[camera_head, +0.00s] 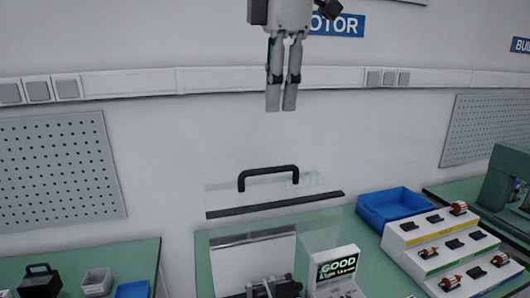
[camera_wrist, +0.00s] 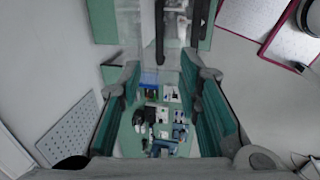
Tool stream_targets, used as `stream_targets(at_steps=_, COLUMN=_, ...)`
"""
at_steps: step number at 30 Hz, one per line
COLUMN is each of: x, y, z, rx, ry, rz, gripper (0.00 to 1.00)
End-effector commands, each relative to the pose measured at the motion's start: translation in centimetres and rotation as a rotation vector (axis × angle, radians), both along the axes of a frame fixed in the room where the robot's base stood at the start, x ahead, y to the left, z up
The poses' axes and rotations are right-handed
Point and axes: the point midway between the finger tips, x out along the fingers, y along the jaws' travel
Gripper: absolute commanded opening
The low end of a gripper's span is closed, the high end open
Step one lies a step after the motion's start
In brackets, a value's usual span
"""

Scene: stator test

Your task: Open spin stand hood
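The spin stand hood (camera_head: 318,230) is a clear box with a dark strip (camera_head: 275,205) along its top and a black bar handle (camera_head: 268,172) above it. The hood looks shut over the spin stand (camera_head: 272,289), which is cut off at the bottom edge of the head view. My gripper (camera_head: 281,107) hangs fingers down, higher in the picture than the handle and apart from it. In the wrist view the green-padded fingers (camera_wrist: 160,85) stand apart with nothing between them. A dark bar (camera_wrist: 159,35) shows beyond them; I cannot tell whether it is the handle.
A blue bin (camera_head: 396,190) and a stepped rack (camera_head: 400,262) of small parts are farther right. Small bins (camera_head: 97,281) stand on the left table. A wall duct (camera_head: 130,82) runs behind my gripper.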

Motion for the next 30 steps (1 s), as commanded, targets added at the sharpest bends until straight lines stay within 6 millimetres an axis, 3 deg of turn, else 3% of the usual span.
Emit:
stream_targets(at_steps=5, x=0.3, y=0.1, z=-1.4, rx=-0.002, ry=0.004, rz=0.008, gripper=0.31)
stream_targets(at_steps=21, x=2.2, y=0.7, z=-11.0, rx=-0.001, ry=0.003, rz=0.005, gripper=0.31)
stream_targets(at_steps=30, x=2.8, y=0.8, z=-13.3, rx=0.0, ry=0.0, rz=0.005, gripper=0.31)
